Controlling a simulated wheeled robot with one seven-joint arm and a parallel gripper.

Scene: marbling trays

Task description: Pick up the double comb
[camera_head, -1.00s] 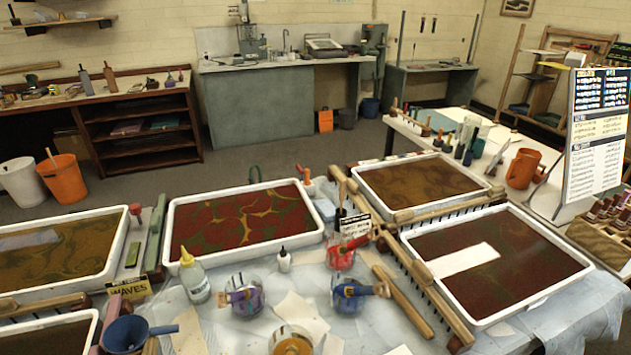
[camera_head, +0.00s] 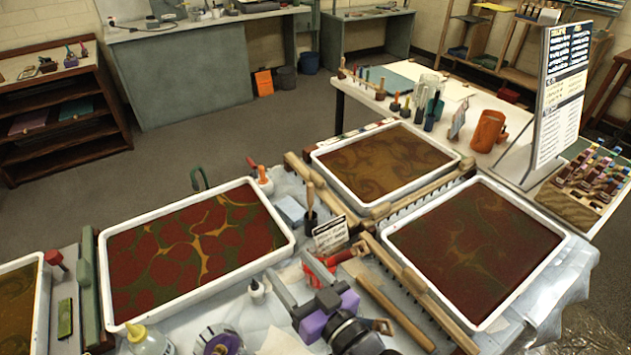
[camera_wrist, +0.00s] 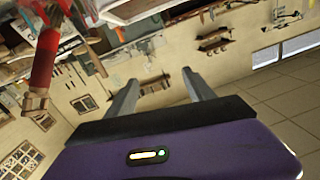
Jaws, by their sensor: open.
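Several wooden combs with dark teeth lie around the right-hand trays. A pair of parallel wooden bars (camera_head: 428,201) with teeth lies between the back tray and the right tray and looks like the double comb. A longer toothed bar (camera_head: 418,292) lies along the left edge of the right tray. My gripper (camera_head: 290,264) is open and empty above the front middle of the table, left of and apart from the combs. In the wrist view its two fingers (camera_wrist: 160,72) stand apart with nothing between them, facing the wall; no comb is clearly recognisable there.
The back tray (camera_head: 318,154), right tray (camera_head: 565,237) and red-patterned tray (camera_head: 102,265) hold coloured liquid. A small sign (camera_head: 331,235), a brush pot (camera_head: 310,222) and a red-handled tool (camera_head: 340,259) stand near my gripper. A tall board (camera_head: 562,95) rises at the right.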

